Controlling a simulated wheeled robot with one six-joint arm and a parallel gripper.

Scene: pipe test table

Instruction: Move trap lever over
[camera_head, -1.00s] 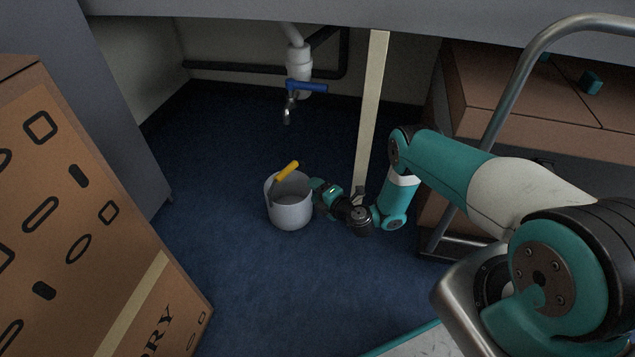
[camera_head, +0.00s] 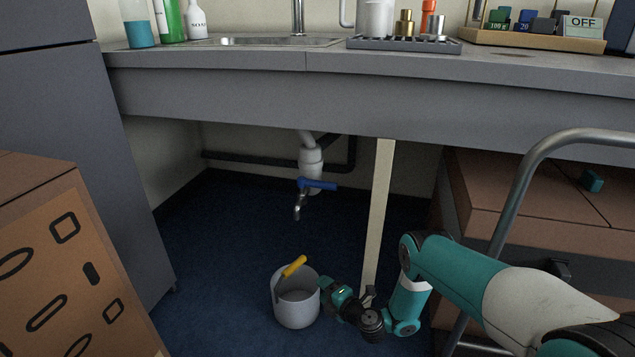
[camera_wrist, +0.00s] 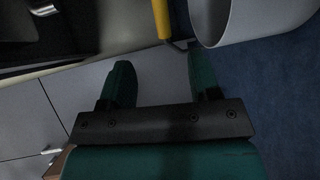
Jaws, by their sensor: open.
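The trap (camera_head: 311,158) is a white pipe fitting hanging under the counter, with a small metal spout (camera_head: 299,207) below it. Its blue lever (camera_head: 318,184) points to the right, roughly level. A light grey bucket (camera_head: 297,303) with a yellow grip (camera_head: 294,266) at its rim stands on the floor, below the spout in the picture. My gripper (camera_head: 323,289) is low, at the bucket's right side. In the wrist view its two teal fingers (camera_wrist: 157,80) are apart with nothing between them; the bucket (camera_wrist: 245,18) and yellow grip (camera_wrist: 162,18) show beyond them. I cannot tell whether it touches the bucket.
A pale post (camera_head: 379,210) stands under the counter (camera_head: 230,100), beside my arm. A brown drawer unit (camera_head: 540,195) and a metal rail (camera_head: 520,180) are at right. A cardboard box (camera_head: 70,265) and grey cabinet (camera_head: 75,130) are at left. Blue floor is open around the bucket.

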